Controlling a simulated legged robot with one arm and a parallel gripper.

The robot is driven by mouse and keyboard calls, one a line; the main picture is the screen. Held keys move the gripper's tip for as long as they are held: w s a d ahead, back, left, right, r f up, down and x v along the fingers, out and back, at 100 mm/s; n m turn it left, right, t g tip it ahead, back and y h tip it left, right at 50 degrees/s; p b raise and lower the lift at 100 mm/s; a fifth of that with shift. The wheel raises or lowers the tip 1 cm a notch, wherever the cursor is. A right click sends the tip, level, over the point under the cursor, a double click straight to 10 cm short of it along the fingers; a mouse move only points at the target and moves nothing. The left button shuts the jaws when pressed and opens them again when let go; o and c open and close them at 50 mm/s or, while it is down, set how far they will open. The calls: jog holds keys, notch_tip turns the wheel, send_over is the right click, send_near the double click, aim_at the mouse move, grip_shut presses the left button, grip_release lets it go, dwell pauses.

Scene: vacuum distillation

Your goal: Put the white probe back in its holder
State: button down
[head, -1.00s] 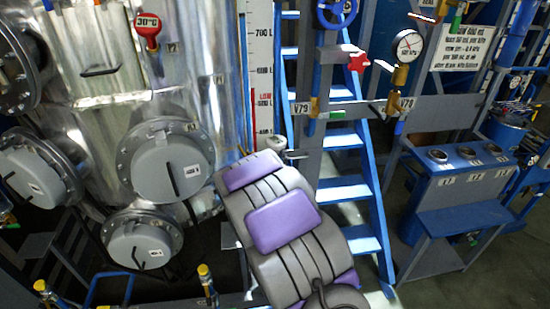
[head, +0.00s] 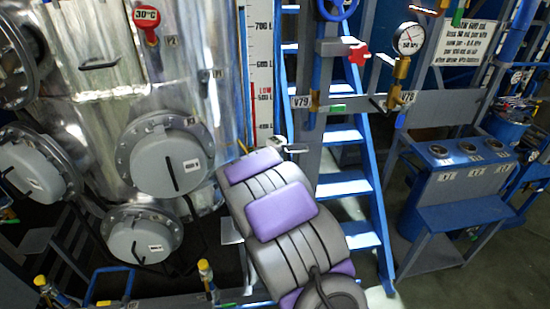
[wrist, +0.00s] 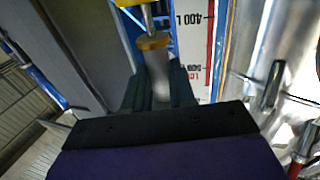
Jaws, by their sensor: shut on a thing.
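My gripper (wrist: 158,88) shows in the wrist view as two dark fingers, shut on a pale, blurred cylinder (wrist: 158,78) that looks like the white probe. A brass disc with a yellow stem (wrist: 152,40) shows just beyond the fingertips; I cannot tell whether it touches the probe. In the head view my purple and grey arm hides most of the gripper; a small pale part shows past its far end, in front of the ladder's left side. I cannot identify the probe's holder with certainty.
A metal tank with round grey hatches (head: 170,166) stands at left, beside a level scale (head: 262,75). A blue ladder (head: 345,185) and piping with a gauge (head: 409,39) stand behind the arm. A blue console (head: 455,175) with three round openings is at right. Floor at lower right is clear.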

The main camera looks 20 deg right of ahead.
jog(key=shift+f+b, duration=0.4)
jog(key=shift+f, duration=0.95)
jog(key=c, duration=0.8)
grip_release()
jog(key=shift+c, duration=0.2)
jog(key=p+v, duration=1.6)
jog(key=v, duration=0.1)
jog(key=shift+s+f, duration=0.15)
jog(key=shift+s, duration=0.05)
jog(key=shift+a, duration=0.15)
dwell(0.8)
